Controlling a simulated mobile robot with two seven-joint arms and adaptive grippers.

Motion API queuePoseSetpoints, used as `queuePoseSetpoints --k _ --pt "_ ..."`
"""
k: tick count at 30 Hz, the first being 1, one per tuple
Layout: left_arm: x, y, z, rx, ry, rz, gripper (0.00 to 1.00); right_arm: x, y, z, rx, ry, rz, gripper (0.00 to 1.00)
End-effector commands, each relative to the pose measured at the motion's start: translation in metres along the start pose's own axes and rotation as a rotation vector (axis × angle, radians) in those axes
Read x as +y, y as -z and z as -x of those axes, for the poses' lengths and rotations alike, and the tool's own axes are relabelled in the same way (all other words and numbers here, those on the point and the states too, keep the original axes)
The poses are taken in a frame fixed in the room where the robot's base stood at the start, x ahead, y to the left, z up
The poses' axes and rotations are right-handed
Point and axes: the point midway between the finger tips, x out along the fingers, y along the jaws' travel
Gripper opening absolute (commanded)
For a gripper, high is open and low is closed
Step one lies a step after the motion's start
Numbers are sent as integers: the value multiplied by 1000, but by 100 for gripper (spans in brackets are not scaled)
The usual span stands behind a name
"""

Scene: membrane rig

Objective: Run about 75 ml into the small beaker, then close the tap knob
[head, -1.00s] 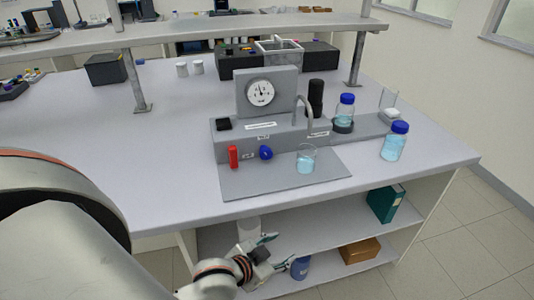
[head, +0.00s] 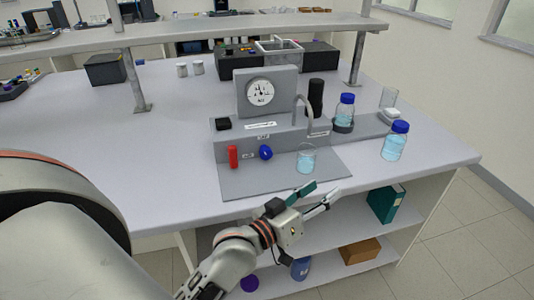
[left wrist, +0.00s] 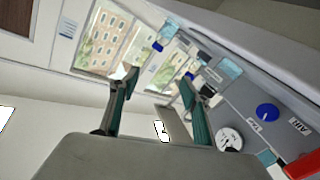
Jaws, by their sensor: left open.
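The small beaker (head: 307,160) stands on the grey base plate under the curved spout (head: 303,108), with pale blue liquid in it; its level cannot be read. The blue tap knob (head: 265,153) is on the rig's front, left of the beaker. In the left wrist view the knob (left wrist: 267,112) sits beside a TAP label, and the beaker (left wrist: 230,68) seems to show above it. My left gripper (head: 322,192) is open and empty, in front of the table's front edge, nearer than the beaker and apart from it. My right gripper is not in view.
A red lever (head: 233,157) is left of the knob, below the round gauge (head: 260,93). Blue-capped bottles (head: 395,141) (head: 345,112) stand at the right. A black cylinder (head: 316,97) is behind the spout.

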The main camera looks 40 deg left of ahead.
Motion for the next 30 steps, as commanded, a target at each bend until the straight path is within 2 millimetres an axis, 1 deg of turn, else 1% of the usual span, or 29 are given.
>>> queuePoseSetpoints --k 1,2,3,4,6,8,9,10,11,12,14,15,17,18,20,21,22,25,27,30 --pt "8 31 -10 104 -31 114 47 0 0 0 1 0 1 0" --pt "11 48 -14 165 -49 188 47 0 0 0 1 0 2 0" --pt "12 71 -18 247 -72 288 47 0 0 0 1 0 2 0" --pt "11 88 -20 308 -87 363 47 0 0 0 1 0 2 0" --pt "4 122 -21 443 -116 536 47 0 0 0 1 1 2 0" --pt "-8 147 -20 555 -135 687 47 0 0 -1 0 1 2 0" --pt "-18 162 -18 628 -144 786 47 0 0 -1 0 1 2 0" --pt "-26 171 -17 682 -149 861 47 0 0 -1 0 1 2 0" --pt "-36 178 -15 736 -153 937 47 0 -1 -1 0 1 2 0" --pt "-49 186 -12 806 -155 1039 47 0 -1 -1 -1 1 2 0" --pt "-71 194 -9 909 -153 1190 47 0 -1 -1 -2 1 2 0" --pt "-86 195 -6 977 -147 1291 47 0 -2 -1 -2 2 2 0" --pt "-109 192 -4 1076 -131 1443 47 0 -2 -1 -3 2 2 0" --pt "-123 187 -3 1142 -116 1545 47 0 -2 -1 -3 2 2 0" --pt "-143 174 -3 1236 -84 1698 47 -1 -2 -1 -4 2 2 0" --pt "-155 163 -4 1296 -58 1797 47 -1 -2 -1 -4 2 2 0" --pt "-163 154 -5 1340 -35 1869 47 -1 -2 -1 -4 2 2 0" --pt "-179 119 -10 1468 51 2086 47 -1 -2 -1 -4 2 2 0" --pt "-184 95 -15 1537 115 2205 47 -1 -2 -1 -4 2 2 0" --pt "-185 69 -20 1606 193 2324 47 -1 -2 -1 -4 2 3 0"
